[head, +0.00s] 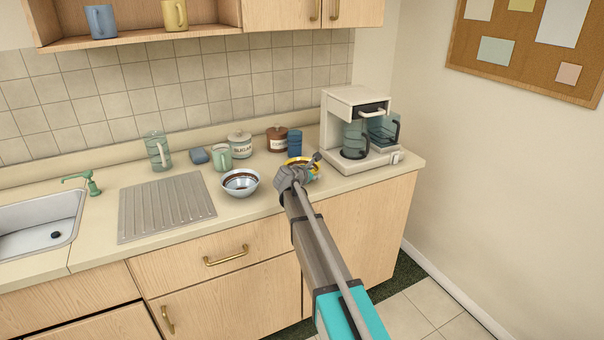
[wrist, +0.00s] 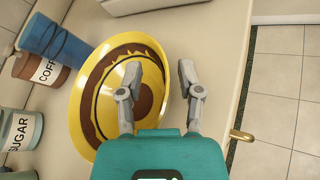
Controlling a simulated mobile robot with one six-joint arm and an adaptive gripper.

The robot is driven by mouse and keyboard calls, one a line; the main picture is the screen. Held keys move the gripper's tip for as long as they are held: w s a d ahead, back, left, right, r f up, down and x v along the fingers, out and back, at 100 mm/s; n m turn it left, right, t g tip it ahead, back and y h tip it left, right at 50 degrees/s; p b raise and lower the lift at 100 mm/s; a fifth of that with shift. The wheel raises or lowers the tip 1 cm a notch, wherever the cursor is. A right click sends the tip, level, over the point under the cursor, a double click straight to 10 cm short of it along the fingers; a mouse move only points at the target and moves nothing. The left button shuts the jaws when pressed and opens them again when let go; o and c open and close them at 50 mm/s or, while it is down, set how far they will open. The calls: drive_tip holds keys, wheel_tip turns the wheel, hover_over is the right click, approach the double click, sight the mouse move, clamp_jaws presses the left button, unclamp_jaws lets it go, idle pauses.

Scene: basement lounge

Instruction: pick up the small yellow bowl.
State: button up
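The small yellow bowl (wrist: 90,110) has brown bands inside and stands on the counter. In the head view the yellow bowl (head: 294,161) is partly hidden behind my gripper (head: 300,170). In the wrist view my gripper (wrist: 158,72) is open, with the bowl's near rim between its fingers. One finger is over the inside of the bowl and the other is outside it, above the counter. I cannot tell whether either finger touches the bowl.
A white bowl (head: 240,183) stands left of the yellow one. Blue cups (head: 295,143), a brown coffee jar (head: 277,138) and a sugar jar (head: 240,145) stand behind. A coffee maker (head: 345,105) is to the right. The counter's front edge is close by.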

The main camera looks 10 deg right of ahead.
clamp_jaws()
drive_tip(key=shift+r, duration=0.15)
idle(0.4)
wheel_tip(320, 180, up, 3)
drive_tip(key=p, duration=0.3)
drive_tip(key=s+a+r+p, duration=0.8)
drive_tip(key=s+r+p, duration=0.1)
drive_tip(key=s+p, duration=0.1)
drive_tip(key=shift+s+a+r, duration=0.4)
idle(0.8)
